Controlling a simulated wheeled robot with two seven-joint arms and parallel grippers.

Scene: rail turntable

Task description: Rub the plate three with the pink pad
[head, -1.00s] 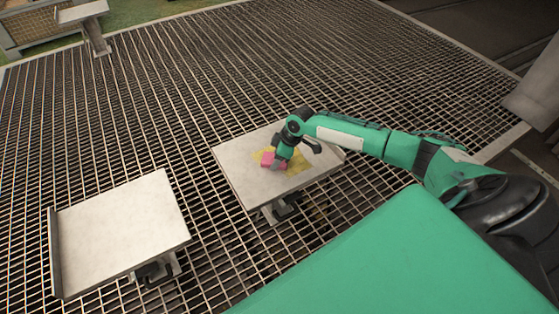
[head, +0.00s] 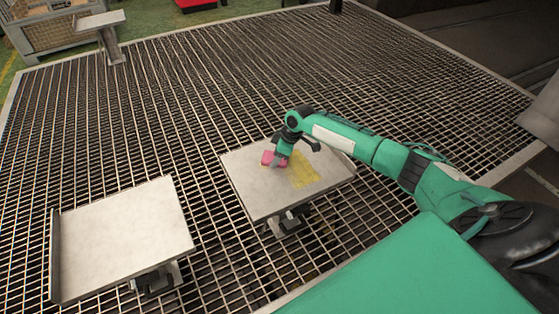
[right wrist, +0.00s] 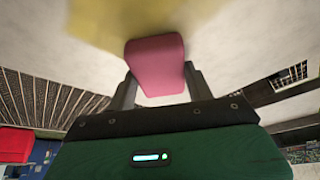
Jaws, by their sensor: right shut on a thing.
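The pink pad (head: 268,157) is at the left part of a pale square plate (head: 258,199) in the middle of the head view. My right gripper (head: 277,161) is shut on the pad and holds it down at the plate; exact contact is hard to tell. A yellow patch (head: 304,171) lies on the plate just right of the pad. In the right wrist view the pad (right wrist: 155,62) sits between the two fingers, with blurred yellow (right wrist: 150,20) beyond it. No number shows on the plate. My left gripper is not in view.
A second pale plate (head: 120,240) with a raised left edge stands at lower left, without a yellow patch. A smaller plate on a post (head: 100,20) stands at the far left. Metal grating (head: 200,90) lies around them. A wire crate (head: 45,30) is at the top left.

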